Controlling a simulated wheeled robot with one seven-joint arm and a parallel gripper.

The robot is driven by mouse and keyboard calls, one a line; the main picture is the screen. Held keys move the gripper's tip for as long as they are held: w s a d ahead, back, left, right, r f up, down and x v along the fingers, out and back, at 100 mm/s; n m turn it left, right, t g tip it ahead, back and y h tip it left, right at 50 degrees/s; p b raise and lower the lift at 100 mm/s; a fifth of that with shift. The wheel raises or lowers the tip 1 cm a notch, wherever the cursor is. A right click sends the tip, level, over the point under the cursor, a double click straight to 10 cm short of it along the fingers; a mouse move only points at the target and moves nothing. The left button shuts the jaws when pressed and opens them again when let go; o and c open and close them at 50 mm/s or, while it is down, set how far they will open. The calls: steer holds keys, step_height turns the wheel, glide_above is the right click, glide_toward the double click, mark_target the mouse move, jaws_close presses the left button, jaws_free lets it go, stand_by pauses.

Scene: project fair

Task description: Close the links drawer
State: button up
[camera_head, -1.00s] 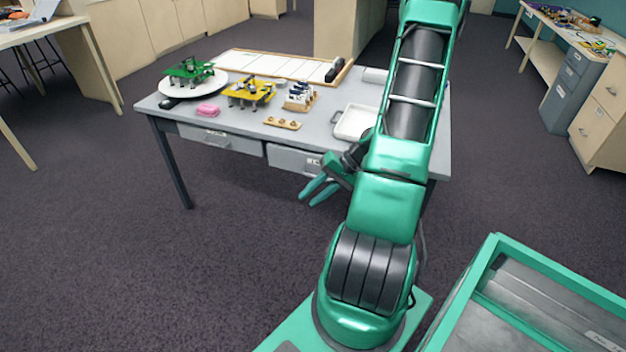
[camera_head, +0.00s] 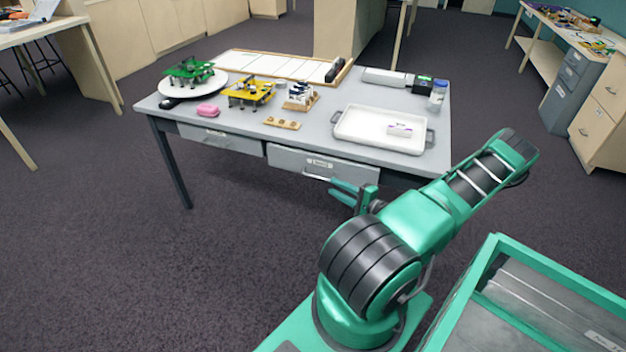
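The grey table has two front drawers with labels too small to read, so I cannot tell which is the links drawer. The left drawer (camera_head: 220,139) looks flush with the table front. The right drawer (camera_head: 292,161) seems to stand out slightly from the table; how far is hard to tell.
On the tabletop (camera_head: 300,148) are a white tray (camera_head: 360,126) with a small box, a yellow stand (camera_head: 250,93), a green stand (camera_head: 190,71) on a white disc, a pink item (camera_head: 207,110) and a bottle (camera_head: 438,95). The floor left of my base is clear.

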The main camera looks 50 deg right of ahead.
mark_target(316, 177)
steer(key=w, duration=0.7)
steer(key=w+f, duration=0.1)
steer(key=w, duration=0.2)
steer(key=shift+w, duration=0.25)
jaws_close()
